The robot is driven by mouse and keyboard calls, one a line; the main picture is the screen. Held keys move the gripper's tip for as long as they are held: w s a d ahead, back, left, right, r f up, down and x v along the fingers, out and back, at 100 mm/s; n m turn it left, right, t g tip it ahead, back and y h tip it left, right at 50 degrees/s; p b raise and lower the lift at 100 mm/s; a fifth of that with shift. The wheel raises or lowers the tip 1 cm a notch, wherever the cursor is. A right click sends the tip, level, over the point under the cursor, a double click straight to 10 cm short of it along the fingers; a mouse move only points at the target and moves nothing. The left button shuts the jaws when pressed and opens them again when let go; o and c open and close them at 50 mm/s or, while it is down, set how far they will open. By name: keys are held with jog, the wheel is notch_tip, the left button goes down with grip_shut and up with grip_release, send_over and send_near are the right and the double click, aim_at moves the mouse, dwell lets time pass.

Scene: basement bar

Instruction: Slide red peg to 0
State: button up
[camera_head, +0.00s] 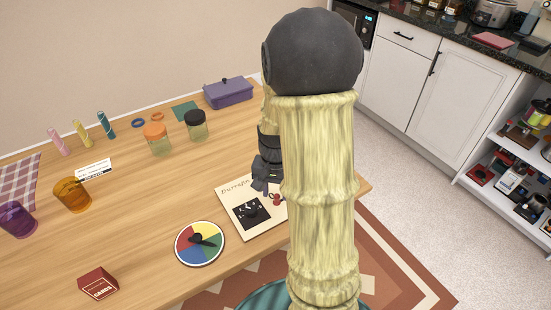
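A cream board (231,193) with dark script along its top lies near the table's right front edge. It bears a black panel (240,218) with small pale marks and a dark raised part. Small red shapes (276,198) show on the board's right side; I cannot tell whether they are a peg or a printed picture. No numeral 0 is readable. My gripper (264,187) points down just above or at the board's upper right part, left of the red shapes. My arm hides the board's right side and part of the gripper. The finger opening is too small to tell.
A coloured spinner disc (186,254) lies left of the board, and a red card box (98,284) stands farther left. Orange-lidded (157,145) and black-lidded (197,131) jars stand behind. A purple box (229,96) is at the back. Bare wood (140,210) lies between.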

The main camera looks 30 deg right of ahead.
aim_at(275, 196)
notch_tip(275, 196, up, 15)
jog(key=p, duration=0.2)
jog(key=shift+p, duration=0.4)
jog(key=shift+w, duration=0.1)
jog(key=shift+a, duration=0.1)
jog(key=s+a+f+n+t, duration=0.1)
jog(key=s+a+f+n, duration=0.25)
jog(key=a, duration=0.25)
jog(key=s+a+f+n+t, duration=0.2)
jog(key=a+f+n, duration=0.1)
jog(key=a+n, duration=0.2)
notch_tip(275, 196, up, 16)
jog(key=p, duration=1.6)
jog(key=shift+f, duration=0.25)
jog(key=shift+s, duration=0.1)
